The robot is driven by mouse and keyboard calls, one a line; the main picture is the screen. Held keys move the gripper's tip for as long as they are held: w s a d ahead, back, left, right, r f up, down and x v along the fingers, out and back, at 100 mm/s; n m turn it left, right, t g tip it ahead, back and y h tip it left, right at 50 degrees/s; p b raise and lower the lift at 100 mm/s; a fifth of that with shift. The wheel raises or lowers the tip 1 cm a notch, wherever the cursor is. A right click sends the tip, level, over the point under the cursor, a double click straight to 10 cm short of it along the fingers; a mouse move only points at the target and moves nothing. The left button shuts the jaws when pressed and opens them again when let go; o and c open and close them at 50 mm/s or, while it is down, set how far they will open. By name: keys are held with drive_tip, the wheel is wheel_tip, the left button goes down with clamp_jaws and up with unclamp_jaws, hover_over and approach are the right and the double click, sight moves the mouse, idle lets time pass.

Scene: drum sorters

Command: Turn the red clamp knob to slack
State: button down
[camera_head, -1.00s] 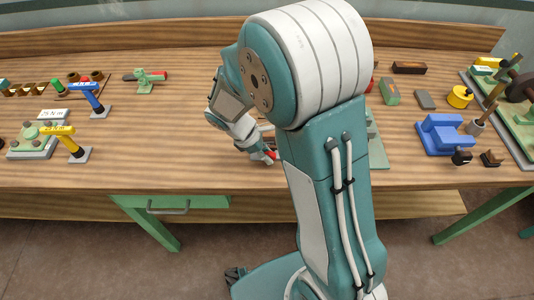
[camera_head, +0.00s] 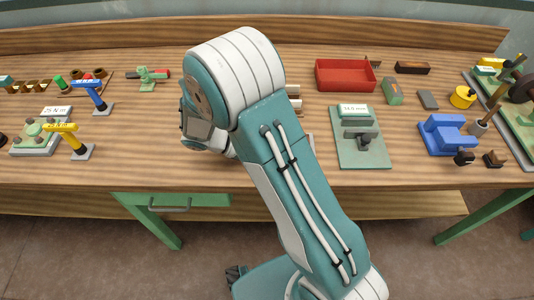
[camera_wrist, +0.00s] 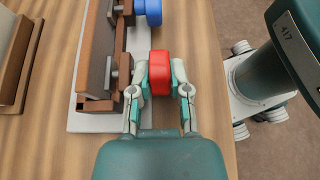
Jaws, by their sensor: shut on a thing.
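The red clamp knob (camera_wrist: 159,70) shows in the wrist view, at the right side of a clamping fixture (camera_wrist: 95,122) with brown jaws on a light grey base. My gripper (camera_wrist: 160,80) is shut on the red knob, with one finger on its left and one on its right. A blue knob (camera_wrist: 153,12) sits beyond the red one on the same side of the fixture. In the head view my own arm hides the gripper, the red knob and most of the fixture.
The bench edge is just right of the knob in the wrist view. In the head view, a green plate with a labelled block (camera_head: 372,148), a red tray (camera_head: 335,88) and a blue vise (camera_head: 440,135) stand to the right. Torque tools (camera_head: 75,148) stand at the left.

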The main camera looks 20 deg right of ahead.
drive_tip(key=shift+w, duration=0.25)
drive_tip(key=c, duration=0.6)
unclamp_jaws()
drive_tip(key=shift+a, duration=0.15)
drive_tip(key=v, duration=1.2)
drive_tip(key=shift+f, duration=0.1)
